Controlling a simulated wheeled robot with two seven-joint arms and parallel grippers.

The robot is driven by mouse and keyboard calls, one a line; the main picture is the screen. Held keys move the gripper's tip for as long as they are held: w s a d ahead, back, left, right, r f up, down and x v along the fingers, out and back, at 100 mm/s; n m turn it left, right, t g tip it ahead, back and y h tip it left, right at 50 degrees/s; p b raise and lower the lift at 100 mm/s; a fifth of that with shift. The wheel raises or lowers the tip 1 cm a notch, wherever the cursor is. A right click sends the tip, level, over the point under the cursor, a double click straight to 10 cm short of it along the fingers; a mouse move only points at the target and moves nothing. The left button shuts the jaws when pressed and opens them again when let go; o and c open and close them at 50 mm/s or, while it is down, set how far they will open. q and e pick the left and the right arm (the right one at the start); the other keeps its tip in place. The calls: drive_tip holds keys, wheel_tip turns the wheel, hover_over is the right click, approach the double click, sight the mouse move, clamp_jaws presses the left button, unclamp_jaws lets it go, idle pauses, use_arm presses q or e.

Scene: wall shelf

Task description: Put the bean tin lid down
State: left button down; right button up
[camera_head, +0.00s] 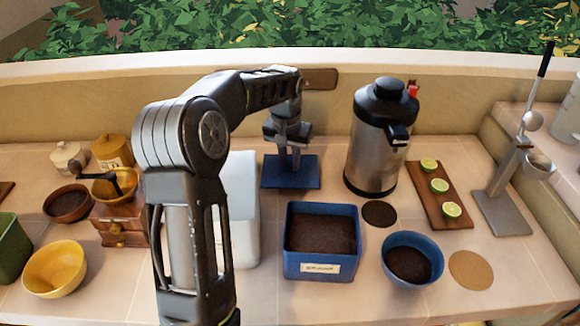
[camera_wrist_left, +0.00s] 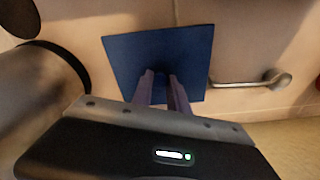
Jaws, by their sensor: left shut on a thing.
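The bean tin lid (camera_head: 307,174) is a flat blue square at the back of the counter, left of the steel flask; it also shows in the left wrist view (camera_wrist_left: 130,60). My left gripper (camera_head: 290,158) points down at the middle of the lid. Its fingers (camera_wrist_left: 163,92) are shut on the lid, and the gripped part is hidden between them. The lid looks about level; I cannot tell whether it touches the counter. The blue bean tin (camera_head: 345,268) stands open in front of it, full of dark brown contents. My right gripper is not in view.
The steel flask (camera_head: 372,150) stands close right of the lid. A white box (camera_head: 245,205) is left, partly behind my arm. A blue bowl (camera_head: 414,284), dark disc (camera_head: 380,214) and lime board (camera_head: 440,192) lie to the right. A wall rises behind the lid.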

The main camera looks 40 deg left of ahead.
sight(288, 175)
use_arm(q)
drive_tip(key=shift+f, duration=1.25)
drive_tip(key=shift+f, duration=0.1)
drive_tip(key=shift+f, duration=0.15)
drive_tip(key=c, duration=1.3)
unclamp_jaws()
drive_tip(key=shift+r, duration=0.2)
drive_tip(key=r, duration=0.4)
drive_tip(key=s+r, duration=0.1)
drive_tip(key=r, duration=0.7)
drive_tip(key=shift+s+d+b, duration=0.3)
drive_tip(key=shift+s+b, duration=0.05)
drive_tip(key=shift+f, duration=0.1)
